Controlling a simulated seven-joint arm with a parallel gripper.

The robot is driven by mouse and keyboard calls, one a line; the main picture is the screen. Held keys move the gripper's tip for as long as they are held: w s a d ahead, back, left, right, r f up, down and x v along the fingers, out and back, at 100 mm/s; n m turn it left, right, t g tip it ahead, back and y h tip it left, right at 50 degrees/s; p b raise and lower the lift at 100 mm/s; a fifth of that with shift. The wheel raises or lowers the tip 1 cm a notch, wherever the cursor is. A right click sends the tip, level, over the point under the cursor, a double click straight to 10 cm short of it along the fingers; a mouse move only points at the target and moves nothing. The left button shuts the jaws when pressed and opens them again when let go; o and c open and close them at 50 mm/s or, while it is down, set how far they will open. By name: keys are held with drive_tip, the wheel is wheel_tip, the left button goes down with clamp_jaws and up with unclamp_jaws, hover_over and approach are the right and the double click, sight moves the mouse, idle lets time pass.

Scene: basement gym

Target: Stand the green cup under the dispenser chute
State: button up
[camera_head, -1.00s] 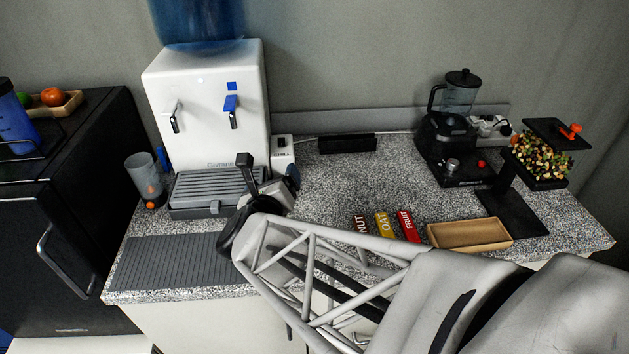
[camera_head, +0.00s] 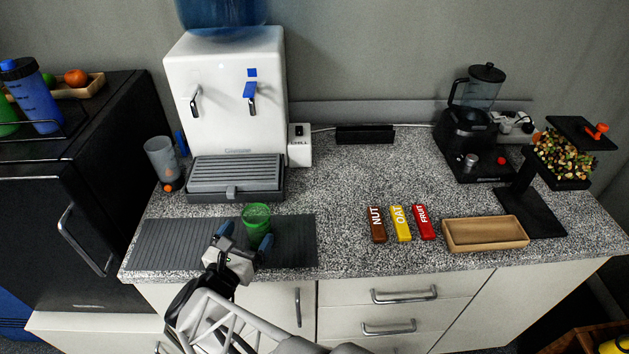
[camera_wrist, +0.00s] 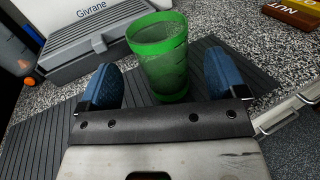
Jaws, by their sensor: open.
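The green cup (camera_head: 256,217), see-through and open at the top, stands upright on the grey ribbed mat (camera_head: 165,245) at the counter's front left. My gripper (camera_head: 246,236) is open in front of it, with blue fingers. In the wrist view the cup (camera_wrist: 161,62) stands between the two fingers (camera_wrist: 164,82), with a gap on each side. The dispenser with the orange knob (camera_head: 597,131), holding a nut-like mix (camera_head: 562,158), stands at the far right over a black base plate (camera_head: 533,211). I cannot make out its chute.
A white water dispenser (camera_head: 226,95) with a grey drip tray (camera_head: 236,176) stands behind the mat. A clear tumbler (camera_head: 161,158) is at its left.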

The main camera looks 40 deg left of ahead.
sight(251, 230)
drive_tip(key=shift+w, duration=0.1)
idle(0.4)
drive_tip(key=shift+x, duration=2.4)
drive_tip(key=c, duration=1.1)
drive_tip(key=shift+r, duration=1.75)
drive_tip(key=s+d, duration=0.2)
drive_tip(key=d, duration=0.3)
drive_tip(key=s+d+r, duration=0.1)
drive_tip(key=d, duration=0.4)
drive_tip(key=s+d, duration=0.2)
drive_tip(key=d, duration=0.3)
drive_tip(key=shift+s+r, duration=0.2)
drive_tip(key=shift+s, duration=0.15)
